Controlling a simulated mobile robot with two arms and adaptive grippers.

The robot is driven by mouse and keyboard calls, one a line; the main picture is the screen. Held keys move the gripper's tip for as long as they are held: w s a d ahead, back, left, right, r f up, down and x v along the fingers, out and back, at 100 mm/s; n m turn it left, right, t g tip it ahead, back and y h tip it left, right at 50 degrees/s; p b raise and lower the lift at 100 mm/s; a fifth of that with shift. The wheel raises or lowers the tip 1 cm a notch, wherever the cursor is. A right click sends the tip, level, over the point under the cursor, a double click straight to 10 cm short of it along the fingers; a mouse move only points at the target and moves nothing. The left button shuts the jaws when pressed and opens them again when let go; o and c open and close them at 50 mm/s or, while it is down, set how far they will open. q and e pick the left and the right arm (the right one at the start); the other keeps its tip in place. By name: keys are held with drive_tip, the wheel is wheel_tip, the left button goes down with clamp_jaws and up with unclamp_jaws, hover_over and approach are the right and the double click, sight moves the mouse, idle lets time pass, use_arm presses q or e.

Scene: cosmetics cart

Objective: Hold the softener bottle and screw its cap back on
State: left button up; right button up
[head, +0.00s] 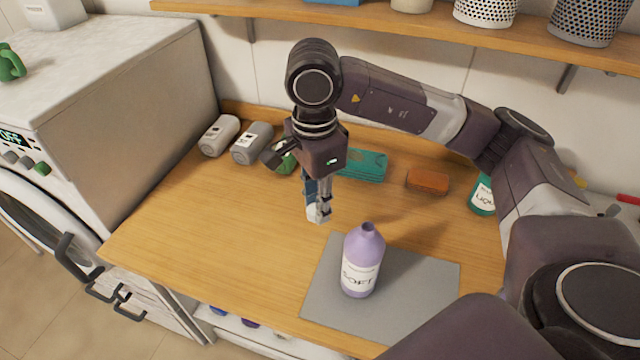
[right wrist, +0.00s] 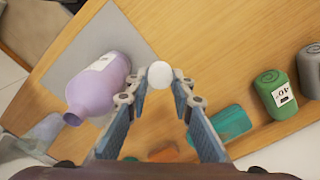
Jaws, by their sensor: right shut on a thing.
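The purple softener bottle (head: 363,262) stands upright on the grey mat (head: 420,285), its neck open and bare. It also shows in the right wrist view (right wrist: 100,88), left of the fingers. My right gripper (head: 320,217) points down above the wooden worktop, behind and left of the bottle in the head view. Its fingers are shut on a round white cap (right wrist: 160,74), seen between the fingertips in the right wrist view. The cap is apart from the bottle. My left gripper is not in view.
Rolled towels (head: 252,143), a teal packet (head: 365,165), an orange block (head: 428,181) and a green-labelled bottle (head: 482,195) line the back. A washing machine (head: 110,100) stands left. A shelf (head: 400,20) runs above. The worktop's left front is clear.

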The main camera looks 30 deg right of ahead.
sight(362, 258)
drive_tip(key=s+a+f+n, duration=0.2)
drive_tip(key=s+a+n, duration=0.2)
drive_tip(key=n, duration=1.4)
drive_tip(key=s, duration=0.2)
drive_tip(key=shift+s+f, duration=0.3)
drive_tip(key=shift+s, duration=0.1)
